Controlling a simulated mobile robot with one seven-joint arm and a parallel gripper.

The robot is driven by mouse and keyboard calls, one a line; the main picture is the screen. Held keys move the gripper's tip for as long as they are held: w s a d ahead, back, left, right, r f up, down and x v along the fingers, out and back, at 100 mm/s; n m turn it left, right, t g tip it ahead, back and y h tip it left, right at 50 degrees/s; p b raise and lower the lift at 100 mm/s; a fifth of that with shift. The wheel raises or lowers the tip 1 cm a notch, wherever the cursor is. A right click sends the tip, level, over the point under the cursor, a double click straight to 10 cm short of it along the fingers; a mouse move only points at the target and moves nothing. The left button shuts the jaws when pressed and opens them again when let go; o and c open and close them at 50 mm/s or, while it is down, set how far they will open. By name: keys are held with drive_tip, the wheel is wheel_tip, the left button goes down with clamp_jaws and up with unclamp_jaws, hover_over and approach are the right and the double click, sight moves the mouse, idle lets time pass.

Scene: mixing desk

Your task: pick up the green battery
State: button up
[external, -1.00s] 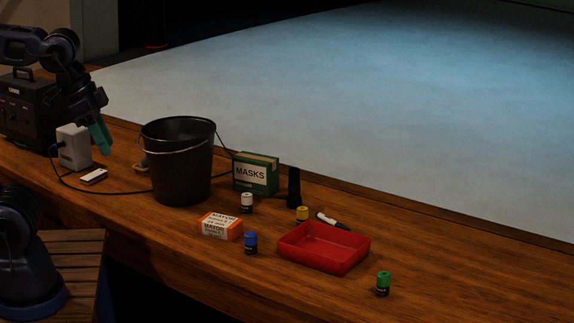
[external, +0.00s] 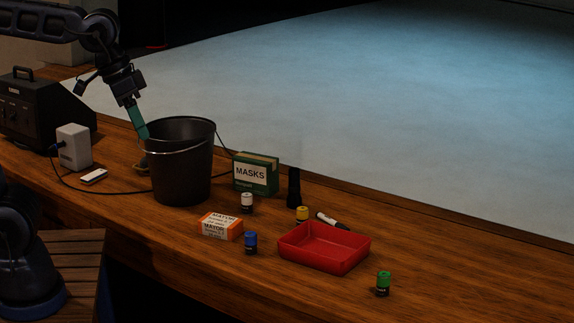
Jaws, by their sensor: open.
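The green battery (external: 383,284) stands upright on the wooden desk at the lower right, just right of the red tray. It has a green top and a dark lower body. My gripper (external: 143,133) has teal fingers and is in the air at the left, by the rim of the black bucket, far from the green battery. It is open, and I see nothing held in it. The fingers overlap in the picture, so the gap between them does not show.
The black bucket (external: 182,170), the green masks box (external: 256,173), the orange-white box (external: 220,226) and the red tray (external: 326,262) stand between my gripper and the battery. The desk right of the green battery is clear.

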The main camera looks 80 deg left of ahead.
drive_tip(key=w+n+g, duration=0.1)
drive_tip(key=w+n, duration=0.3)
drive_tip(key=w, duration=1.1)
drive_tip(key=n+g, duration=0.3)
drive_tip(key=n, duration=1)
hover_over(384, 273)
wheel_tip(384, 273, down, 31)
drive_tip(key=shift+r, duration=0.1)
wheel_tip(384, 273, down, 10)
drive_tip(key=shift+f, duration=0.25)
drive_tip(key=shift+c, duration=0.2)
drive_tip(key=c, duration=1.1)
